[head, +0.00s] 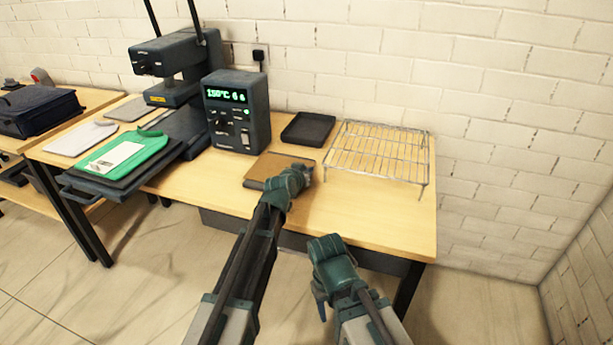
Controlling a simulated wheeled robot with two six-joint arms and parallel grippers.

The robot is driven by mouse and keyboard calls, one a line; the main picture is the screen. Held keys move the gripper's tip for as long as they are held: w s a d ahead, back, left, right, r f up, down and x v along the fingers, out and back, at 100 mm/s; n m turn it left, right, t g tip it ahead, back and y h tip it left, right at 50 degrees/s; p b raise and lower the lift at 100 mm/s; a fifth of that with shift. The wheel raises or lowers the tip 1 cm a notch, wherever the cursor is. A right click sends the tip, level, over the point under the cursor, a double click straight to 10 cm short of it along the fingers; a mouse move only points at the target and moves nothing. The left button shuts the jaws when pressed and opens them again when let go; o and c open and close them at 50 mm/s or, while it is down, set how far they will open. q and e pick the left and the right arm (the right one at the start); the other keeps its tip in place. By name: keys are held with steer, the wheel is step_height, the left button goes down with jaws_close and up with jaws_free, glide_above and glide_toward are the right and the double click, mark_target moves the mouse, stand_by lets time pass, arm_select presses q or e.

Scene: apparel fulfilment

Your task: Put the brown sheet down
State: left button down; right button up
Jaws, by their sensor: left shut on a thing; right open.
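The brown sheet (268,166) is flat and roughly level at the front middle of the wooden table, below the control box. My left gripper (294,178) is over its right part and shut on it, hiding that edge. A dark edge shows under the sheet's near left corner. I cannot tell whether the sheet touches what is below it. My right gripper (320,300) is open and empty, low in front of the table's front edge; its fingers are partly hidden.
The control box (237,112) stands behind the sheet. A black tray (308,129) and wire rack (376,152) are to the right. The heat press (172,65) and a green garment (125,153) on a dark platen are left. The table (380,222) is clear at front right.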

arm_select(q)
steer(key=shift+r, duration=0.1)
steer(key=c, duration=1.5)
jaws_free()
steer(key=shift+f, duration=0.2)
steer(key=o, duration=0.5)
steer(key=shift+r, duration=0.1)
steer(key=shift+r, duration=0.15)
steer(key=p+v, duration=0.4)
steer(key=v, duration=0.8)
steer(key=shift+s+p, duration=0.1)
steer(key=shift+p, duration=0.3)
